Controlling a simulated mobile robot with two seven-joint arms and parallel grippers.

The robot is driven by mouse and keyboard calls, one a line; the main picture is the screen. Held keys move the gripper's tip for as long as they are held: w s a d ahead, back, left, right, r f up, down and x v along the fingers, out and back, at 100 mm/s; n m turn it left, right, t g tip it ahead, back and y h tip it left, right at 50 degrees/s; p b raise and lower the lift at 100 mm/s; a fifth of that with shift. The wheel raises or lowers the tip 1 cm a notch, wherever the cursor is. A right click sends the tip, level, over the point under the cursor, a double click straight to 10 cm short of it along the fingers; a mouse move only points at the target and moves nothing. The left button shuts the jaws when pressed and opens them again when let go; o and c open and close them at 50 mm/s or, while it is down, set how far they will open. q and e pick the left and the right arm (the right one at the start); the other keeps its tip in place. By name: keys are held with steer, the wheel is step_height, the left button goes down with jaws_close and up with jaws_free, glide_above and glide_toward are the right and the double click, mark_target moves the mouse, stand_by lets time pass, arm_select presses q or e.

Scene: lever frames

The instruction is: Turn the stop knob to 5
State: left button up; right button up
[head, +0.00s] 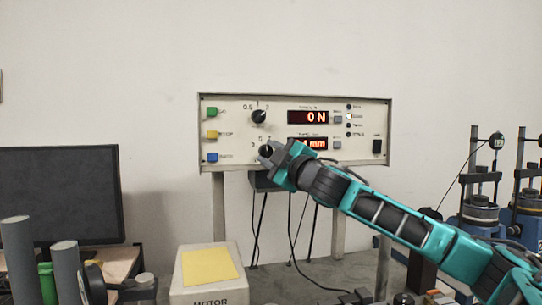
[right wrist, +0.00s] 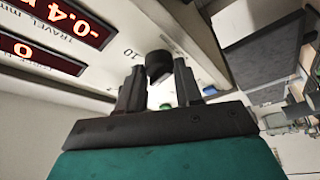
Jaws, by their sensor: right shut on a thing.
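An upper dark knob (head: 259,117) stands free above. My left gripper is not in view.
Green (head: 212,112), yellow (head: 212,134) and blue (head: 212,157) buttons line the panel's left side. Red displays (head: 307,117) sit right of the knobs. A monitor (head: 60,195) stands at left, a motor box (head: 208,290) below. Cables hang under the panel.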

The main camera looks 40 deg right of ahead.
steer(key=shift+n, duration=0.7)
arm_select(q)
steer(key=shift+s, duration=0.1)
arm_select(e)
steer(key=shift+g, duration=0.3)
steer(key=o, duration=1)
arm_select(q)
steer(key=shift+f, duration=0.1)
arm_select(e)
steer(key=shift+o, duration=0.2)
steer(key=shift+s+f+b, duration=0.2)
steer(key=shift+s+b, duration=0.2)
steer(key=shift+b, duration=0.15)
arm_select(q)
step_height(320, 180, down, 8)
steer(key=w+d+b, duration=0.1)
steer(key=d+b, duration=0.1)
steer(key=b, duration=0.7)
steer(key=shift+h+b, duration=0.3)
steer(key=shift+b, duration=0.1)
arm_select(e)
steer(key=v, duration=1.2)
steer(key=shift+r, duration=0.15)
